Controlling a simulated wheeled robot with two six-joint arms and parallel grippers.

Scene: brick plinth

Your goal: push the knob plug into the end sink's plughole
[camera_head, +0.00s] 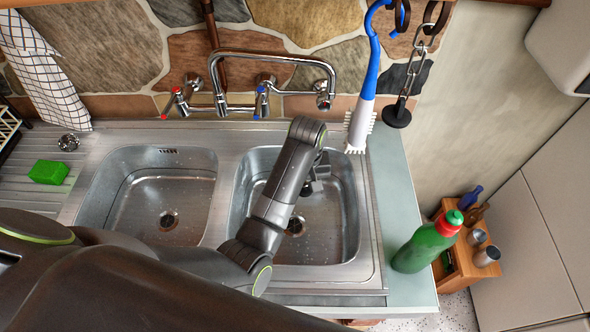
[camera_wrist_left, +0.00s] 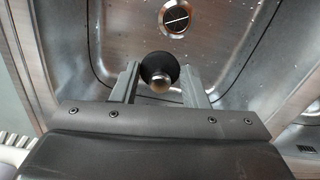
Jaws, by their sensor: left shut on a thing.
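My left arm reaches over the right-hand sink (camera_head: 348,215), the one at the end of the unit. My left gripper (camera_head: 316,182) is above that basin, mostly behind my arm. In the left wrist view the left gripper (camera_wrist_left: 160,88) is shut on the knob plug (camera_wrist_left: 158,65), a black round plug with a shiny metal knob. The plug is held between the fingertips. The plughole (camera_head: 296,226) is open in the basin floor. A plughole with a bar across it also shows in the left wrist view (camera_wrist_left: 174,18), beyond the plug and apart from it. My right gripper is not in view.
A second sink (camera_head: 140,195) lies to the left. A tap (camera_head: 275,55) stands behind. A brush (camera_head: 362,115) and a black plug on a chain (camera_head: 397,115) hang at the back right. A green bottle (camera_head: 425,245) stands right of the sink. A green sponge (camera_head: 48,172) lies on the drainer.

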